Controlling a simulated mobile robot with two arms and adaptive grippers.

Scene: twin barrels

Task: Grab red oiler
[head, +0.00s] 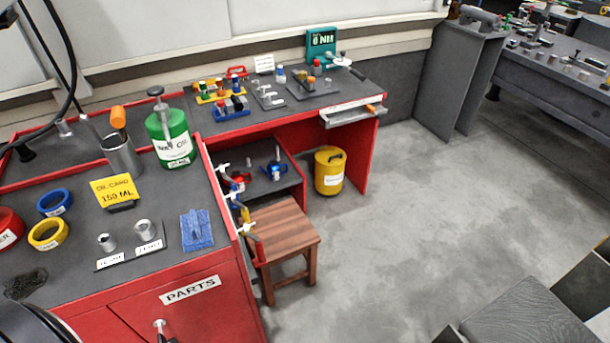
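No object is clearly readable as the red oiler. A small red item (237,72) with an arched top stands at the back of the red workbench, behind racks of coloured pieces. Another red item (238,181) sits on the lower shelf beneath the bench, partly hidden by the row of hanging clamps. Both are too small for me to tell whether either is an oiler. A green oil can (168,138) with a pump top stands upright on the near bench. Neither of my grippers is in view.
The near bench holds a metal cup with an orange-handled tool (122,155), a yellow oil card (113,190), coloured rings and a blue cloth (196,230). A wooden stool (283,235) and a yellow drum (330,172) stand on the floor. Open floor lies to the right.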

